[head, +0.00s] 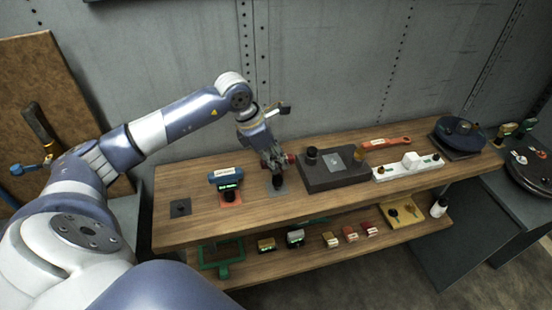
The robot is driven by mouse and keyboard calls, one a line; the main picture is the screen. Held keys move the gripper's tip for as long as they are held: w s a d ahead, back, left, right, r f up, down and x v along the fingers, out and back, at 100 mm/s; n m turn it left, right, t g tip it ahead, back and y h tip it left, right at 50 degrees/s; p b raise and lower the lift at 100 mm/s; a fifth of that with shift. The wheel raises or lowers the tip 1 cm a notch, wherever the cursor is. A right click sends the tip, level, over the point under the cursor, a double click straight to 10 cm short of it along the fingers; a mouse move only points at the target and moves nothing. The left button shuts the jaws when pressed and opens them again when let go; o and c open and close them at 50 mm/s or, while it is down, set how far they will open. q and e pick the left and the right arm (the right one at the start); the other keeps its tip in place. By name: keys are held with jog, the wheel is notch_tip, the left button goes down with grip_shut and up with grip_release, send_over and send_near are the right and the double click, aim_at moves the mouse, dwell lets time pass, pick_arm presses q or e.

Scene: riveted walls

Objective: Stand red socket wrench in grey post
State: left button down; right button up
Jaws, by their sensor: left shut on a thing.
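My left gripper (274,162) is over the bench, pointing down and shut on the red socket wrench (291,158). Only a small red part of the wrench shows beside the fingers; the rest is hidden by the gripper. Directly below is the grey post's square grey plate (283,190) on the bench top. A dark upright piece shows between the fingers and the plate; I cannot tell whether it is the post or the wrench's socket, or whether the two are joined. My right gripper is not in view.
Left of the grey plate, a blue-topped tool (226,178) stands on a red plate, and a dark post plate (180,208) is empty. To the right are a dark block (334,173), an orange wrench (386,143) and a white strip (408,170). Several small items lie on the lower shelf.

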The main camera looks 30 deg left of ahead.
pick_arm(q)
jog(key=shift+f, duration=0.15)
jog(key=shift+f+b, duration=1)
jog(key=shift+b, duration=0.05)
jog(key=c, duration=1.3)
grip_release()
jog(key=shift+c, duration=0.2)
jog(key=v, duration=1.2)
